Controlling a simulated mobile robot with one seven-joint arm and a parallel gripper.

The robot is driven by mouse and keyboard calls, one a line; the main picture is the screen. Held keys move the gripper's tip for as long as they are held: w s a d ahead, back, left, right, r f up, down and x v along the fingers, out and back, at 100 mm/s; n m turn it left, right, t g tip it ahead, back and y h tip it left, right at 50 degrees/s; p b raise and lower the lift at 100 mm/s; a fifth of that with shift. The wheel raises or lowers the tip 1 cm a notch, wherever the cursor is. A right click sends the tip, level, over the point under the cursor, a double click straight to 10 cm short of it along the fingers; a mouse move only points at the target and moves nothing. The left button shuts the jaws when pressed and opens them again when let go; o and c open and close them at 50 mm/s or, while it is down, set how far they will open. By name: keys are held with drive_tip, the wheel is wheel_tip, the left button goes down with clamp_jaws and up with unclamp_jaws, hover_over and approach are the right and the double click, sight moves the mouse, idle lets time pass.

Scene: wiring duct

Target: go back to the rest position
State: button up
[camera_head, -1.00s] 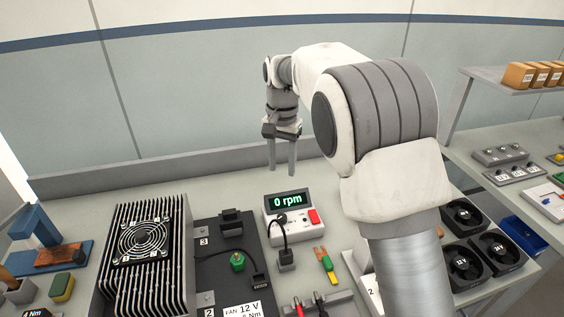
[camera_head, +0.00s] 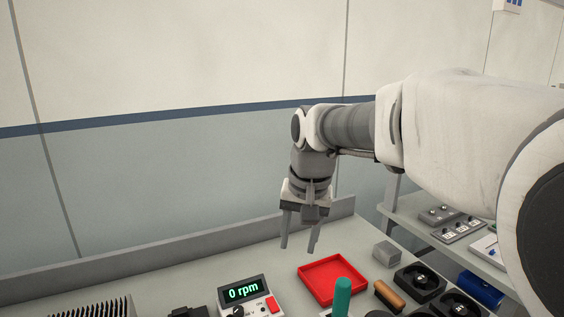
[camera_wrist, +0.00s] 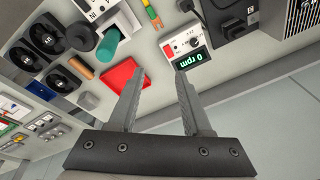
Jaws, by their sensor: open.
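My gripper (camera_head: 299,247) hangs fingers-down above the back of the bench, with its two fingers apart and nothing between them. In the wrist view my gripper (camera_wrist: 161,82) also shows spread, empty fingers. The bench top (camera_head: 190,268) lies below it. The rpm meter (camera_head: 249,296) reads 0 rpm and stands on the bench below and left of the gripper. A red tray (camera_head: 333,279) lies below and right of the fingertips, apart from them.
The finned heat sink (camera_head: 92,308) is at the lower left. A low back ledge (camera_head: 190,248) runs along the wall.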

drive_tip(key=s+d+f+t, duration=0.1)
drive_tip(key=s+d, duration=0.4)
drive_tip(key=s, duration=0.4)
drive_tip(key=s+d+f+n+t+h, duration=0.1)
drive_tip(key=s+d+t, duration=0.1)
drive_tip(key=s+d, duration=0.4)
drive_tip(key=s, duration=0.4)
drive_tip(key=shift+s+f+n, duration=0.25)
drive_tip(key=shift+n, duration=0.05)
drive_tip(key=shift+a, duration=0.1)
